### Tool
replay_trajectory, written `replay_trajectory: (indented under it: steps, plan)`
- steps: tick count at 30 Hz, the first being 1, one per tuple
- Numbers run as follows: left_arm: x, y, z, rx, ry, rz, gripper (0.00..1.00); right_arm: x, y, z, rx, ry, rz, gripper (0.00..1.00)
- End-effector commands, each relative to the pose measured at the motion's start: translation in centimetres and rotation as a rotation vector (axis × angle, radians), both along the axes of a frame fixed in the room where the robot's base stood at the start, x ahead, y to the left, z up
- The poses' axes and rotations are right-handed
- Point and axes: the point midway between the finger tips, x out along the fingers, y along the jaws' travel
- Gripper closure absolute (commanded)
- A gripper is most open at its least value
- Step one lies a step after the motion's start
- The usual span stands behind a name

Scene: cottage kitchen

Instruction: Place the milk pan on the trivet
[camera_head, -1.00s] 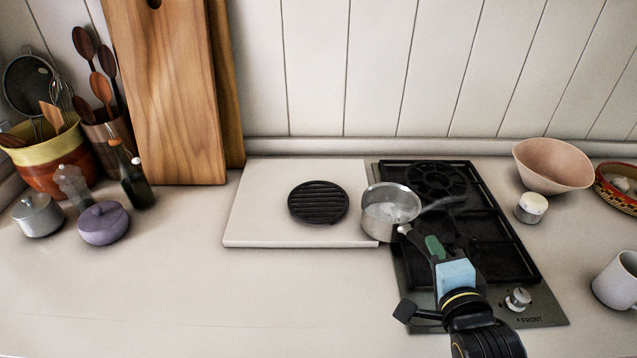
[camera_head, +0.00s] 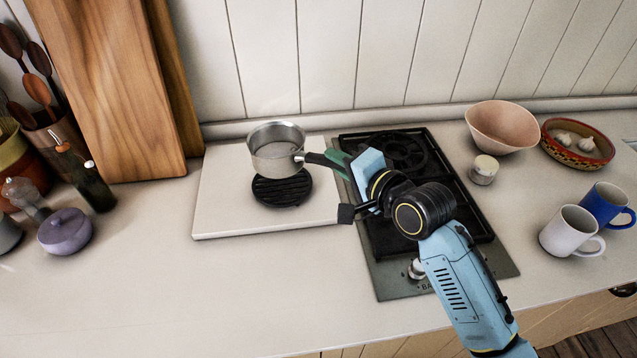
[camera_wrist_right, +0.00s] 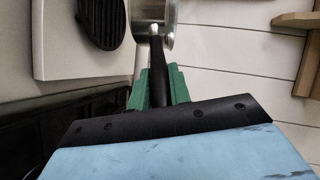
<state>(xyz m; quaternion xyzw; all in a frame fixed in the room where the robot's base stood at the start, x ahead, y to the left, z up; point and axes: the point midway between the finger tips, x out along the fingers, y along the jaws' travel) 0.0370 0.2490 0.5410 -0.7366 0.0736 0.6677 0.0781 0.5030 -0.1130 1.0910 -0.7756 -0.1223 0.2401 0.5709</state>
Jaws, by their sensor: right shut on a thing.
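The milk pan (camera_head: 276,148) is a small steel pan with a dark handle. In the head view it shows above the far part of the black ribbed trivet (camera_head: 283,189). The trivet lies on a pale board and its near half is uncovered. My right gripper (camera_head: 334,162) is shut on the pan's handle, to the right of the pan. In the right wrist view the handle (camera_wrist_right: 158,75) runs between the green finger pads, with the pan (camera_wrist_right: 155,12) beyond and the trivet (camera_wrist_right: 102,20) to its left. The pan looks raised above the trivet. My left gripper is not in view.
The pale board (camera_head: 225,215) lies left of the black gas hob (camera_head: 455,205). Wooden boards (camera_head: 120,100) lean on the wall at left. A purple pot (camera_head: 65,232) stands front left. A pink bowl (camera_head: 502,127) and mugs (camera_head: 572,231) stand right. The front counter is clear.

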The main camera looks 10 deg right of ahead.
Motion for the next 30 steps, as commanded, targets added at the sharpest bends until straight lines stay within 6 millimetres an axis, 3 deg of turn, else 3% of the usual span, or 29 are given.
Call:
replay_trajectory:
  steps: [3,15,28,29,30]
  plan:
    - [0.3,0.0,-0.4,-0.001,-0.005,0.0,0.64,0.0,0.0,-1.9,0.003,-0.002,-0.001,1.0]
    - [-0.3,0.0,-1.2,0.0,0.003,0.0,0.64,0.0,0.0,-6.2,0.003,-0.004,-0.001,1.0]
    - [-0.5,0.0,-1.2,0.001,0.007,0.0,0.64,0.0,0.0,-6.7,0.005,-0.006,-0.002,1.0]
    - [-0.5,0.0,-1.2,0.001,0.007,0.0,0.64,0.0,0.0,-6.8,0.002,-0.003,-0.001,0.77]
    - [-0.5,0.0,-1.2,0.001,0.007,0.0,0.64,0.0,0.0,-6.8,0.002,-0.003,-0.001,0.72]
